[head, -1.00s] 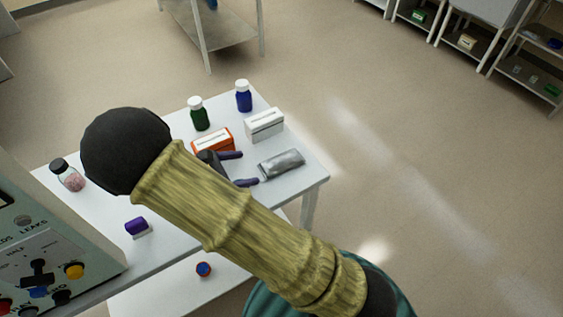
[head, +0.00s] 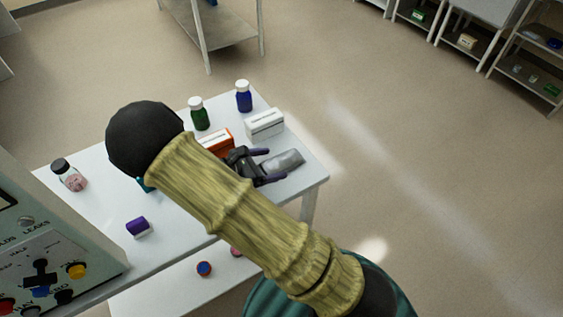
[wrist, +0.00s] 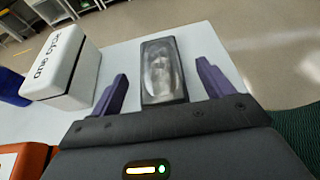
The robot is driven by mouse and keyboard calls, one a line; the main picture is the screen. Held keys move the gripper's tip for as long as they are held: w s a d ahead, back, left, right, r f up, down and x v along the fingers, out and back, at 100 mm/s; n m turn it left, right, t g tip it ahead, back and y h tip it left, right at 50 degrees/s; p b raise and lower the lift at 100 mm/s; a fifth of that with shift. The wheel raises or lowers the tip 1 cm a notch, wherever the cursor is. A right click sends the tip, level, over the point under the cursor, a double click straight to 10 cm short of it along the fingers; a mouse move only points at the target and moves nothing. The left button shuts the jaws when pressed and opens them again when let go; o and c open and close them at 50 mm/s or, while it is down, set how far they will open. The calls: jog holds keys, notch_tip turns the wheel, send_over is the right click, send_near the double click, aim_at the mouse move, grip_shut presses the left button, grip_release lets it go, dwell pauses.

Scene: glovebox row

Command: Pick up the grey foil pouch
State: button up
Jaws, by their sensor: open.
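The grey foil pouch (head: 284,161) lies flat near the right end of the white table (head: 190,221). My gripper (head: 266,166) is open at the pouch's left end, its two purple fingers spread. In the wrist view the pouch (wrist: 162,71) lies ahead, between the lines of the open fingers (wrist: 164,88), with a gap on each side. Its near edge reaches close to the dark gripper body. Nothing is held. I cannot tell the exact height of the fingers above the table.
A white box (head: 264,123) and an orange box (head: 216,141) stand behind the gripper. A green bottle (head: 199,115) and a blue bottle (head: 244,97) stand farther back. A pink-filled jar (head: 70,175) and a purple item (head: 137,226) are left. The table edge is close beyond the pouch.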

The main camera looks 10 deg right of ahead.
aim_at(277, 163)
jog(key=shift+x, duration=1.5)
jog(key=shift+a, duration=0.1)
jog(key=c, duration=1.1)
jog(key=shift+r, duration=0.1)
notch_tip(277, 163, up, 10)
jog(key=shift+f, duration=0.1)
